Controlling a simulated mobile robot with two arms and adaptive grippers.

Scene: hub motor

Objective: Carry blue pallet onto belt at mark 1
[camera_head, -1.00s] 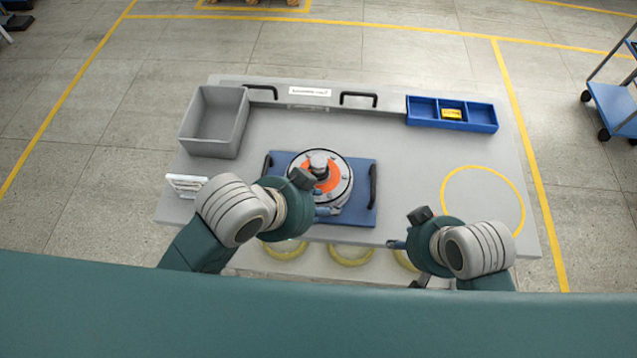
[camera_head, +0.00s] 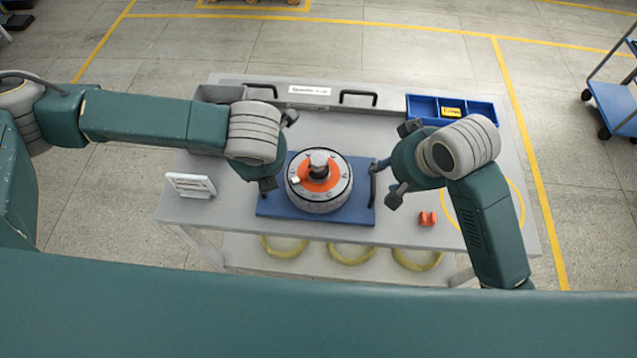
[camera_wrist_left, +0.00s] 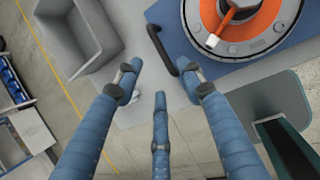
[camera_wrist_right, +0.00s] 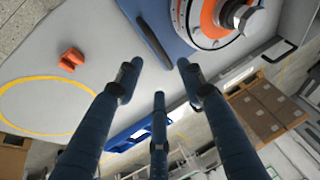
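The blue pallet (camera_head: 350,212) lies flat on the grey table and bears a round hub motor (camera_head: 320,183) with an orange centre. It has a black handle on each side. The left handle (camera_wrist_left: 163,48) shows ahead of my left gripper (camera_wrist_left: 165,80), whose fingers are spread apart and empty. The right handle (camera_wrist_right: 156,40) shows ahead of my right gripper (camera_wrist_right: 157,75), also spread and empty. In the head view my right gripper (camera_head: 386,178) is beside the right handle. The left fingers are mostly hidden there. No belt or mark 1 can be made out.
A small orange part (camera_head: 428,218) lies right of the pallet, near a yellow circle (camera_wrist_right: 15,88). A blue divided tray (camera_head: 478,112) stands at the back right. A grey bin (camera_wrist_left: 75,35) and a white stand (camera_head: 190,185) are on the left.

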